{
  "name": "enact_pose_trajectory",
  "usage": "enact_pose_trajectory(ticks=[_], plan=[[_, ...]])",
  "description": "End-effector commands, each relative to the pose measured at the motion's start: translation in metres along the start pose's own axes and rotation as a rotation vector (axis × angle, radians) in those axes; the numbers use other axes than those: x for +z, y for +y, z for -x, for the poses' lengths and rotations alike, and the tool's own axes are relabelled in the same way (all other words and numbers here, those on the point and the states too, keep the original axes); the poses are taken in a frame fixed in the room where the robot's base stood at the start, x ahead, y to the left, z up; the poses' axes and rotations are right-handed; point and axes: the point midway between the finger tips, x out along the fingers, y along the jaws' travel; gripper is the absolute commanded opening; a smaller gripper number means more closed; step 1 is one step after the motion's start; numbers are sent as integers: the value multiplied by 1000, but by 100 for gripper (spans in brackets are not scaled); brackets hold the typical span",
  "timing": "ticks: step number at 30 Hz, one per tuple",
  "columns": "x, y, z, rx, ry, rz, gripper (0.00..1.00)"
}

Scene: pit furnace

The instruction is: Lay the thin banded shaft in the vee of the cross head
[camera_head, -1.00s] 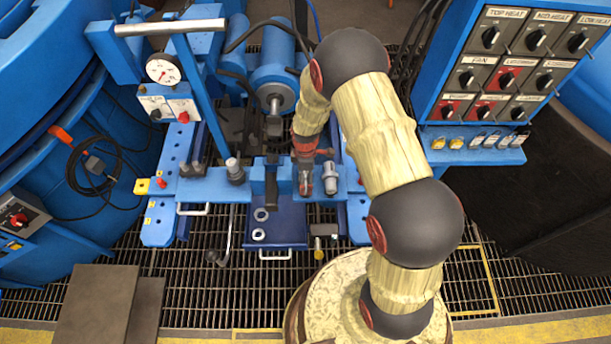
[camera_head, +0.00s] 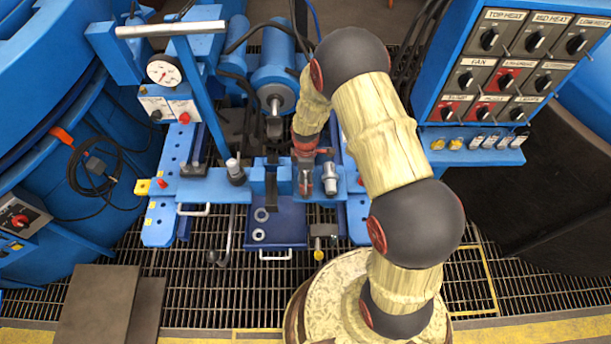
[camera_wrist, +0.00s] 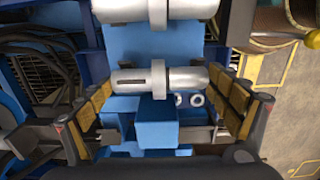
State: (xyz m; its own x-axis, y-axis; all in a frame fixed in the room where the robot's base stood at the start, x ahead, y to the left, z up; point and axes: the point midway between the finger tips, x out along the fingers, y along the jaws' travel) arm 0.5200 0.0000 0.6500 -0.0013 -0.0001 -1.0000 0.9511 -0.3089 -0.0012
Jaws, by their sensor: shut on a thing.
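My gripper (camera_head: 306,178) is low over the blue cross bar, just right of its middle blocks. In the wrist view its two padded fingers (camera_wrist: 160,98) are closed on the ends of a thin silver shaft (camera_wrist: 185,78) with a raised band and a slot. The shaft lies level between them. Whether it touches the bar below cannot be told. The blue cross head (camera_head: 210,188) spans the frame, with upright blue blocks (camera_head: 257,178) at its middle; they show below the shaft in the wrist view (camera_wrist: 155,130). The vee itself is not clearly visible.
A thicker collared silver shaft (camera_head: 328,179) lies on the bar close right of my gripper. A dark bar (camera_head: 272,192) and a ram (camera_head: 274,105) stand near the middle. Two rings (camera_head: 259,235) lie on the blue tray (camera_head: 285,235) in front. A gauge post (camera_head: 195,90) rises left.

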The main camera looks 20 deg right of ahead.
Motion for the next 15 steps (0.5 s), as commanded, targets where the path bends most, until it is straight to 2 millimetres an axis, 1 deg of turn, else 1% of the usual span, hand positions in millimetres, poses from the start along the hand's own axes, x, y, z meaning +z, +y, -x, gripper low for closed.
enact_pose_trajectory(ticks=[1, 15], plan=[[0, 2, 8, 3, 1, 0, 40], [-1, 2, 40, 4, 1, 0, 40]])
